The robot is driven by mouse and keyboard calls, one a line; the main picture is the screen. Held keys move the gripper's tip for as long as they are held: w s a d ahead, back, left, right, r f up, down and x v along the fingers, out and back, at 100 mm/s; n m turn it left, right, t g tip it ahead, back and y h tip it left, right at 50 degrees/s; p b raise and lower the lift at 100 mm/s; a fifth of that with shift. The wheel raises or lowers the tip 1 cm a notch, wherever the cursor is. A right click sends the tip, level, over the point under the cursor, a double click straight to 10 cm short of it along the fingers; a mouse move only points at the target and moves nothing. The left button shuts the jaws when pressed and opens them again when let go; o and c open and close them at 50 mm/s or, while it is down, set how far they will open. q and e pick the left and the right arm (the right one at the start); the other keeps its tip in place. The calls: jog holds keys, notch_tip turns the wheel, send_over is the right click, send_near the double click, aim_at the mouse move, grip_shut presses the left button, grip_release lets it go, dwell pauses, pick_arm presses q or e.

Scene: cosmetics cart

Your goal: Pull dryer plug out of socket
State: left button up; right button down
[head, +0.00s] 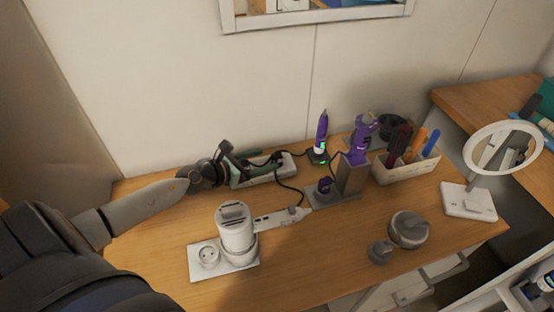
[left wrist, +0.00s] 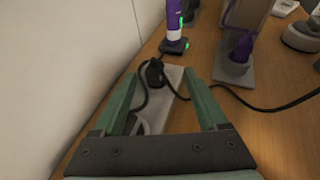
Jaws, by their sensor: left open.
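My left gripper (head: 254,170) reaches in from the left over the white power strip (head: 286,172) by the wall. In the left wrist view its two green fingers (left wrist: 161,78) are open, one on each side of the strip (left wrist: 178,112). A black plug (left wrist: 154,73) sits in the far end of the strip, between and slightly beyond the fingertips, with a black cord running from it. The purple dryer (head: 361,138) rests on its stand (head: 350,176). A cord runs from the stand area toward the strip. I cannot trace for certain which plug it joins. The strip's near end is partly hidden by the gripper.
A purple-and-white device (head: 321,135) stands on a black base just beyond the strip. A white cylindrical appliance (head: 237,232), a box of tools (head: 405,168), grey round containers (head: 408,229) and a ring mirror (head: 500,147) are on the wooden top. The wall is close behind the strip.

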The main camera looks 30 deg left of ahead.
aim_at(276, 154)
pick_arm(q)
jog(key=x, duration=0.3)
jog(key=shift+w+a+f+b, duration=0.15)
jog(key=shift+w+a+b, duration=0.2)
jog(key=shift+w, duration=0.1)
jog(key=shift+w+d+f, duration=0.25)
jog(key=shift+w+d, duration=0.05)
jog(key=shift+w, duration=0.3)
grip_shut()
